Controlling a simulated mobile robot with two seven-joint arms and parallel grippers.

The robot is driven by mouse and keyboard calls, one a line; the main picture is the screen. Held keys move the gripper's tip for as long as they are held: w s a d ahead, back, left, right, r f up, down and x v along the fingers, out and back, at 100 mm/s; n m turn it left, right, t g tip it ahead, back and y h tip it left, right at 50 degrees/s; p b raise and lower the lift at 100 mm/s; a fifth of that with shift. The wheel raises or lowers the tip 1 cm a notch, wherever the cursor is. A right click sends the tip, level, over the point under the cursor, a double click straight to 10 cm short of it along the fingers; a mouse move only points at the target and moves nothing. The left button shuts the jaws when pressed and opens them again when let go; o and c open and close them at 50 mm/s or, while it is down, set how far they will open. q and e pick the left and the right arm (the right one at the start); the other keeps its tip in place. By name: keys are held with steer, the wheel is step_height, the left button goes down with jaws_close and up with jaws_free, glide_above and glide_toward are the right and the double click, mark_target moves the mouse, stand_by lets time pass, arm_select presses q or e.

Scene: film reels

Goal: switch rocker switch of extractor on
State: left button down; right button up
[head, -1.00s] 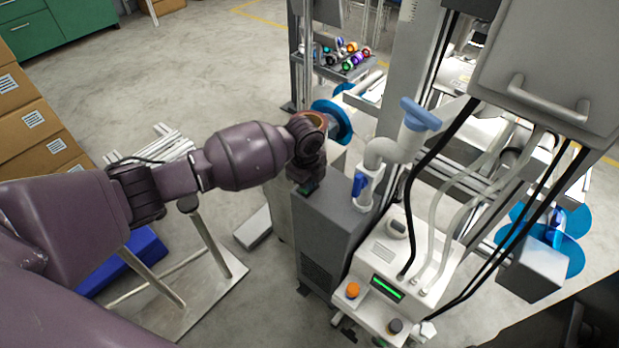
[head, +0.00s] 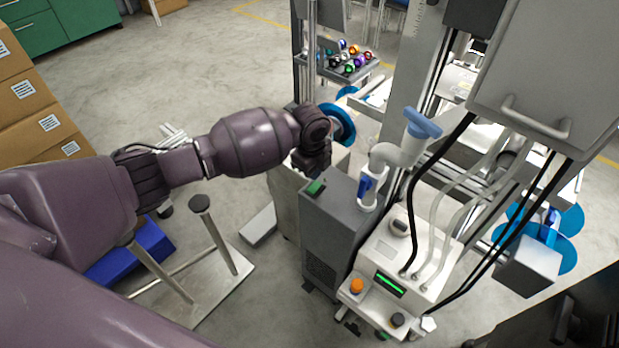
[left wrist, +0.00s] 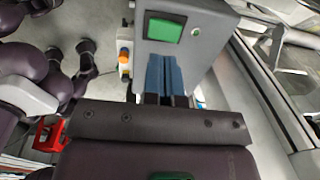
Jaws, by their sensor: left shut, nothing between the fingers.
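The extractor (head: 335,222) is a grey box standing at the middle of the head view. Its green rocker switch (head: 316,187) is on the top face near the left corner. In the left wrist view the switch (left wrist: 164,30) shows bright green in a dark frame, with a small pale green dot beside it. I cannot tell which side of the rocker is pressed. My left gripper (head: 316,172) is just behind the switch in the head view, apart from it. Its blue fingers (left wrist: 165,72) are shut and empty, pointing towards the switch panel. My right gripper is not in view.
A white machine with a green display (head: 390,284) and an orange knob (head: 356,286) stands right of the extractor. A blue reel (head: 338,124) is behind.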

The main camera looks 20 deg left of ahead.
arm_select(q)
step_height(320, 180, up, 8)
steer(key=p, duration=0.1)
steer(key=shift+s+r+p, duration=0.15)
steer(key=shift+s+p, duration=0.2)
